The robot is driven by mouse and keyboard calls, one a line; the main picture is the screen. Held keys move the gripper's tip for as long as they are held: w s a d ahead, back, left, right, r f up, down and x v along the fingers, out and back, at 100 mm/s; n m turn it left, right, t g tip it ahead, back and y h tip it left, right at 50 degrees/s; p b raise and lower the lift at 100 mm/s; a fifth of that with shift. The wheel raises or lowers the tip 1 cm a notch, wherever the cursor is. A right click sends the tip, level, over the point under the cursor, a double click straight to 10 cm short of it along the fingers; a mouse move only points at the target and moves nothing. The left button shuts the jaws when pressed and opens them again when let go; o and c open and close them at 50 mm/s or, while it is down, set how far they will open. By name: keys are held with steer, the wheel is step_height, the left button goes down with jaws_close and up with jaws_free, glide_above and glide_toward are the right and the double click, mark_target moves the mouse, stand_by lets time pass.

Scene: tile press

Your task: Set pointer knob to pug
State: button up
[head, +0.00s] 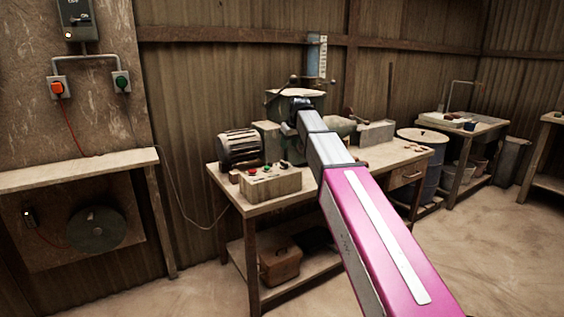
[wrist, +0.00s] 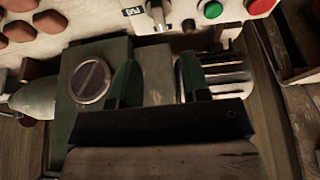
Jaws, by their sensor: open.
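The green press (head: 270,137) and motor (head: 240,148) stand on the bench (head: 232,198) behind the box. Open floor lies to the right.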

mark_target(284, 162)
steer(key=x, duration=1)
steer(key=shift+f, duration=0.2)
jaws_close()
